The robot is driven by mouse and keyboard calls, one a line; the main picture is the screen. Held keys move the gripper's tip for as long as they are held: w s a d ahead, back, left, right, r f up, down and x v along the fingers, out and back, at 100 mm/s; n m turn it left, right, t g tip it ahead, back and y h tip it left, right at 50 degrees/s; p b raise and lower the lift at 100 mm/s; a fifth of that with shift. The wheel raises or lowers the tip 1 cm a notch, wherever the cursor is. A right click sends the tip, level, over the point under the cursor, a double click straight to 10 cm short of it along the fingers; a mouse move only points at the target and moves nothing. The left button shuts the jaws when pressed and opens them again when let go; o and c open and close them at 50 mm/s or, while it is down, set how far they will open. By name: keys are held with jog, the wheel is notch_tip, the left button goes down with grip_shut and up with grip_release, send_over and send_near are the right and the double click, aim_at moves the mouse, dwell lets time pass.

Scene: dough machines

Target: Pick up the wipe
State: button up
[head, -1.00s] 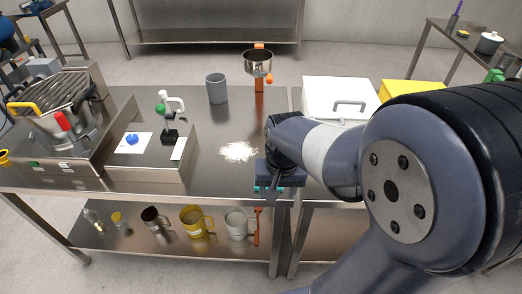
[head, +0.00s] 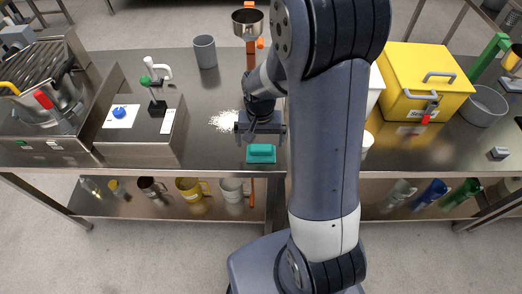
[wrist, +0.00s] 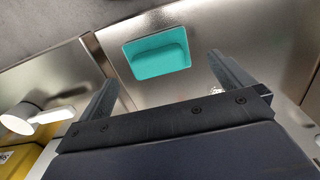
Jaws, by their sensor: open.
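The wipe is a teal, padded block (head: 261,153) lying on the steel table near its front edge. It also shows in the wrist view (wrist: 158,54), beyond the fingertips and between their lines. My gripper (head: 260,137) is open and empty, above the table just behind the wipe in the head view. In the wrist view its two dark fingers (wrist: 165,78) stand wide apart, and neither touches the wipe.
White powder (head: 224,121) lies left of my gripper. A grey cup (head: 205,52) and a metal bowl on an orange stand (head: 248,23) are behind. A yellow box (head: 425,85) stands right. A steel machine with a green-knobbed lever (head: 143,130) is left. Mugs stand on the lower shelf.

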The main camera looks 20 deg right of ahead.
aim_at(261, 147)
jog(key=shift+d+f+p, duration=0.15)
jog(key=shift+f+p, duration=0.2)
jog(key=shift+f, duration=1.8)
jog(key=shift+s, duration=0.1)
jog(key=shift+c, duration=0.2)
jog(key=c, duration=0.9)
jog(key=shift+r, duration=0.1)
notch_tip(261, 147, up, 10)
jog(key=shift+f+b, duration=0.1)
jog(key=shift+b, duration=0.4)
